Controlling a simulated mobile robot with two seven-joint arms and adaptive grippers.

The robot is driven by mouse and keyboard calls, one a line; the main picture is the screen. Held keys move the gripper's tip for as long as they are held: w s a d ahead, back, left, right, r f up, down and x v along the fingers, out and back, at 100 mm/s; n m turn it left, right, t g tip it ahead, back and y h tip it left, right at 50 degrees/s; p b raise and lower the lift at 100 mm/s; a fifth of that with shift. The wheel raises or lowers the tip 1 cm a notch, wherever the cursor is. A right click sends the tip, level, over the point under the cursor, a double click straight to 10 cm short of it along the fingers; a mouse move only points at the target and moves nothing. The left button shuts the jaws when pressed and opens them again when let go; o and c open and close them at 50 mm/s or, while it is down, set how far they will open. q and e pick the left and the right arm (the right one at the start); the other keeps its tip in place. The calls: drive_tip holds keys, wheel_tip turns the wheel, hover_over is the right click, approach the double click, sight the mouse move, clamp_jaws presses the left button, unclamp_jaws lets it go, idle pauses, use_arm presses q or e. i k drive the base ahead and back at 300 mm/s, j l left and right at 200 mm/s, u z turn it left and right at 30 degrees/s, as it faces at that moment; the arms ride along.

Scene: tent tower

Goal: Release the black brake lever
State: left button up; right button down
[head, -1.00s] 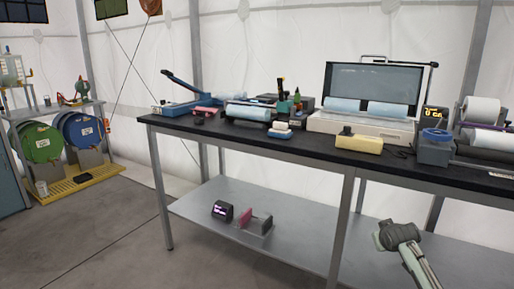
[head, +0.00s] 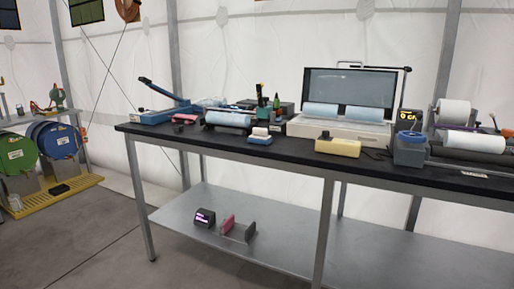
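I cannot pick out the black brake lever for certain. On the right of the black-topped bench (head: 245,147) a roller unit holds an upper white roll (head: 453,112) and a lower white roll (head: 474,142), with small purple and orange parts beside them. A blue lever-arm device (head: 163,101) with its arm raised stands at the bench's left end. Neither of my grippers is in view.
A case with a raised dark screen (head: 349,88), a yellow box (head: 337,147) and a blue-grey unit (head: 410,150) are on the bench. Drums (head: 18,155) stand at left; the front floor is clear.

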sight(419, 116)
drive_tip(key=i+z, duration=0.15)
drive_tip(key=z, duration=0.55)
